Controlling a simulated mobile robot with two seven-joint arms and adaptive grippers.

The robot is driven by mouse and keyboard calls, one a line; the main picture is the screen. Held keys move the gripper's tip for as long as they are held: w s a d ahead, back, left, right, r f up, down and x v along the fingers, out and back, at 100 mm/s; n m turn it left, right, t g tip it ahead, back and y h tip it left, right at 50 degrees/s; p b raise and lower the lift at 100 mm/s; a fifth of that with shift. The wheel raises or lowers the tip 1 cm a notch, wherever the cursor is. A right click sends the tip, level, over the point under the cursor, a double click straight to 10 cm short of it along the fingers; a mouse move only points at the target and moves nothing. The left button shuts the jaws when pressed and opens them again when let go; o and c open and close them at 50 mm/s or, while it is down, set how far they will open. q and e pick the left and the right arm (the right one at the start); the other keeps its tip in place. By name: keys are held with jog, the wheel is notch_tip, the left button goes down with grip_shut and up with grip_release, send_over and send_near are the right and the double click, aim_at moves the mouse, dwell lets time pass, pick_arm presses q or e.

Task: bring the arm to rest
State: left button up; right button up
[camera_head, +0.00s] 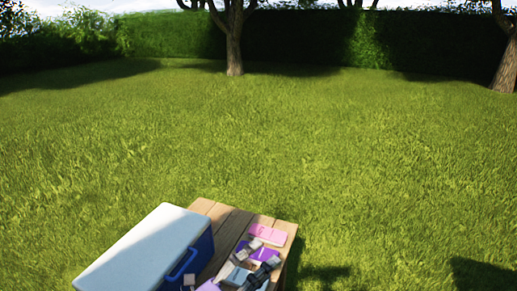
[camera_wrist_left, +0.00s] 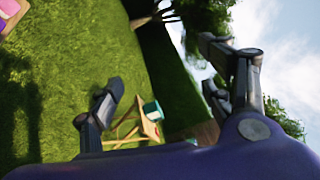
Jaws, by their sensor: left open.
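My left gripper (camera_head: 260,256) shows low in the head view as grey finger parts over the right side of the wooden table (camera_head: 222,218). My right gripper is in neither view.
A blue cooler with a white lid (camera_head: 145,246) stands on the table's left. A pink item (camera_head: 268,234) lies near the far right corner. Purple pieces (camera_head: 265,251) are partly hidden by my gripper. Open lawn (camera_head: 370,170) surrounds the table, with trees and hedge beyond.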

pick_arm(q)
jog(key=s+a+f+n+g+y+p, duration=0.1)
jog(key=s+a+f+n+y+p, duration=0.95)
jog(key=n, duration=1.15)
jog(key=s+a+f+n+g+y+p, duration=0.1)
jog(key=s+a+n+p, duration=0.1)
jog(key=s, duration=0.9)
jog(key=s+a+f+n+g+y+p, duration=0.2)
jog(key=s+a, duration=0.5)
jog(key=s, duration=0.4)
jog(key=n+p, duration=0.1)
jog(key=n, duration=0.1)
jog(key=shift+a+n+g, duration=0.2)
jog(key=shift+n+g, duration=0.1)
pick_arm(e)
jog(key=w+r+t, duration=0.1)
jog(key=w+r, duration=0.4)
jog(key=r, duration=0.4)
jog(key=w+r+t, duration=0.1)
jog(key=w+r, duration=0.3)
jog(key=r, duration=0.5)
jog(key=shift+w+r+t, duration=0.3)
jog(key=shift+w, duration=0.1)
pick_arm(q)
jog(key=shift+s+y, duration=0.1)
jog(key=shift+y, duration=0.15)
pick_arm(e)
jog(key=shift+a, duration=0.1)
